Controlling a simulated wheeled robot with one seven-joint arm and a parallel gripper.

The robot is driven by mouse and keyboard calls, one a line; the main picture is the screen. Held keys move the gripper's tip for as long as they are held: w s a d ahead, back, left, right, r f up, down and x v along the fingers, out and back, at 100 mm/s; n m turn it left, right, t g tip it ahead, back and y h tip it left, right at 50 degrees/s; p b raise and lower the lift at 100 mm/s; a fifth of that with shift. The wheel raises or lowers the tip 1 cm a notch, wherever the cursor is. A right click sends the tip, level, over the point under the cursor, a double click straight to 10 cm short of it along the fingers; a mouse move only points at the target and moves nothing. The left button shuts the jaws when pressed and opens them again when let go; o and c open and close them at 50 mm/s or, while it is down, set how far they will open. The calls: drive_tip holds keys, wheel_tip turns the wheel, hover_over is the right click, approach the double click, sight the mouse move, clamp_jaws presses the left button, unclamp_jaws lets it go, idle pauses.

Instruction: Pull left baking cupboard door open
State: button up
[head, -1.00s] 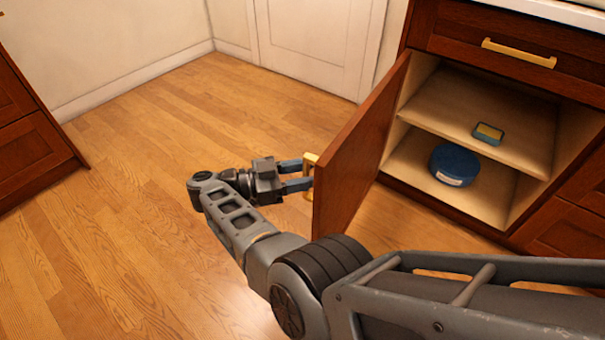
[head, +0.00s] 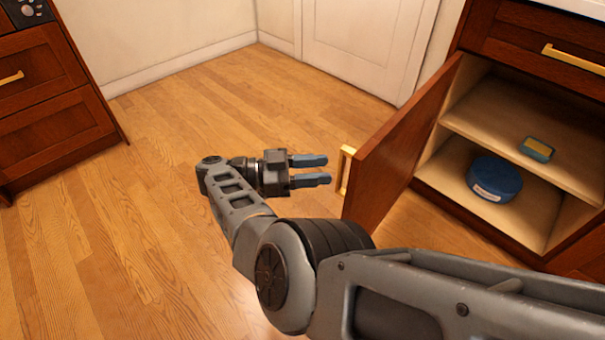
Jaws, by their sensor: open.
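The left cupboard door (head: 403,148) is dark red-brown wood and stands swung wide open, out from the cabinet into the room. Its brass handle (head: 345,171) is on the door's outer face near the free edge. My gripper (head: 328,170) has two blue fingers that are apart, with nothing between them. It is to the left of the handle, pointing at it, with a small gap. The lower part of the door is hidden behind my arm.
Below is a round blue container (head: 495,178). A drawer with a brass handle (head: 575,60) is above. Another cabinet (head: 60,135) stands at the left. The wooden floor (head: 150,210) between is clear.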

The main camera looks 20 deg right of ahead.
drive_tip(key=shift+b+v, duration=1.2)
drive_tip(key=shift+v, duration=0.4)
